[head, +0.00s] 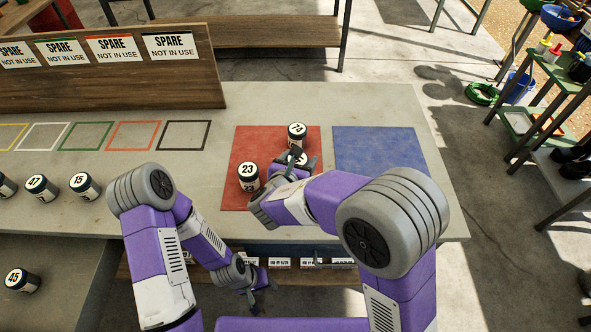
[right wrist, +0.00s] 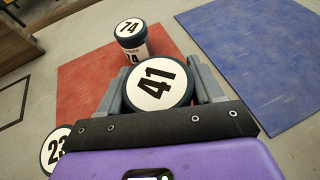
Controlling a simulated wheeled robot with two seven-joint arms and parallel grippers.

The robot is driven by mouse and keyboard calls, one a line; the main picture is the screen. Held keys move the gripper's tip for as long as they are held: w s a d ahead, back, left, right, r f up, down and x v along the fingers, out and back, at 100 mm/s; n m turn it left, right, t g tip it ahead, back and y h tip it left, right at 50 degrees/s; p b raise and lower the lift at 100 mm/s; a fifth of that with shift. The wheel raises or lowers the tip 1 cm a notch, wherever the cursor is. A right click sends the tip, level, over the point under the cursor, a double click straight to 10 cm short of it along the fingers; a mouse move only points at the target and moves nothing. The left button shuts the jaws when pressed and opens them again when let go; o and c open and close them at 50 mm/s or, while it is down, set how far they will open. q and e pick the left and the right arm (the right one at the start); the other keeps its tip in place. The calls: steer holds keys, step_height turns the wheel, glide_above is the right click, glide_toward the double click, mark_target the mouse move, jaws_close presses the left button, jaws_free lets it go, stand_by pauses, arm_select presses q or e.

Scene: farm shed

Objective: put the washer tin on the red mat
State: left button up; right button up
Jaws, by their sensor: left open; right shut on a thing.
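The red mat (head: 240,145) lies on the grey table. My right gripper (head: 294,165) is over the mat, shut on tin 41 (right wrist: 158,84), which is upright or nearly so. Whether its base touches the mat is hidden. Tin 74 (head: 297,134) stands on the mat just behind it, and tin 23 (head: 248,175) stands on the mat to its left. My left gripper (head: 260,296) is open and empty, low in front of the table edge near a row of small labels (head: 280,262).
A blue mat (head: 375,150) lies empty to the right of the red one. Tins 47 (head: 40,187), 15 (head: 84,186) and 45 (head: 22,280) stand at the left. Coloured outline squares (head: 133,136) are empty before a board of "SPARE" signs (head: 110,80).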

step_height(320, 180, down, 4)
steer(key=shift+w+f+b, duration=0.1)
steer(key=shift+f+b, duration=0.15)
steer(key=shift+b, duration=0.55)
steer(key=shift+r, duration=0.1)
steer(key=shift+f, duration=0.2)
steer(key=o, duration=1.1)
steer(key=shift+o, duration=0.2)
steer(key=shift+r, duration=0.15)
